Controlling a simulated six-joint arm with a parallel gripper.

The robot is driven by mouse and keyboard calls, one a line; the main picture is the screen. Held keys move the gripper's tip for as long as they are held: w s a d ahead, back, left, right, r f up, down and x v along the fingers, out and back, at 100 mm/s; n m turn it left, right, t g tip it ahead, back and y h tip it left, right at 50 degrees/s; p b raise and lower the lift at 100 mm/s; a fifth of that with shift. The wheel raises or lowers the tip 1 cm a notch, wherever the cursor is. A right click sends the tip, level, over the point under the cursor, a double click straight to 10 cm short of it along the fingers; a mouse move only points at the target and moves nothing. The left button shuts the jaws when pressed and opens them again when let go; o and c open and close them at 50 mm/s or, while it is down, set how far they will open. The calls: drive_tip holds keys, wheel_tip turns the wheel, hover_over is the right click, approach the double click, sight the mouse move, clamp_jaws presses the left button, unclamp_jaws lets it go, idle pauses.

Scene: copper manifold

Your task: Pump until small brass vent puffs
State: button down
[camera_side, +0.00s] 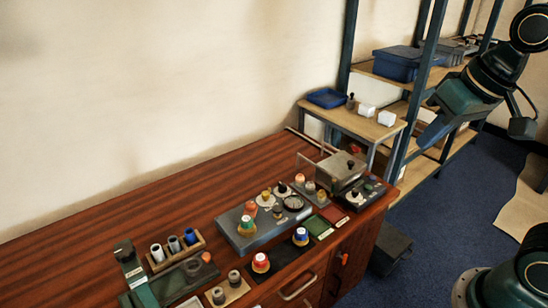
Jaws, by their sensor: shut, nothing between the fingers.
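My gripper (431,134) is at the upper right, in front of the shelving, and looks shut and empty. It is well away from the bench. On the wooden bench a grey panel (262,238) carries several small knobs and a round dial (293,203). A small yellowish brass-coloured piece (266,194) stands on a white disc there, and a black knob (282,188) stands on another. I cannot tell which piece is the vent or the pump, and no puff shows.
A metal box (342,170) stands behind the panel, near a clear upright sheet. A wooden rack (175,252) with several cylinders is at the left. A small side table (345,118) holds a blue tray (327,98) and white blocks. The bench's back left is bare.

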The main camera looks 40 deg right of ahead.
drive_tip(key=w+m+g, duration=0.1)
drive_tip(key=w+m, duration=0.3)
drive_tip(key=w, duration=0.5)
drive_tip(key=m+g, duration=0.4)
drive_tip(key=m, duration=0.7)
hover_over(277, 208)
wheel_tip(277, 208, down, 21)
drive_tip(key=shift+f, duration=0.2)
drive_tip(key=shift+f, duration=0.1)
wheel_tip(277, 208, down, 14)
drive_tip(key=shift+r, duration=0.1)
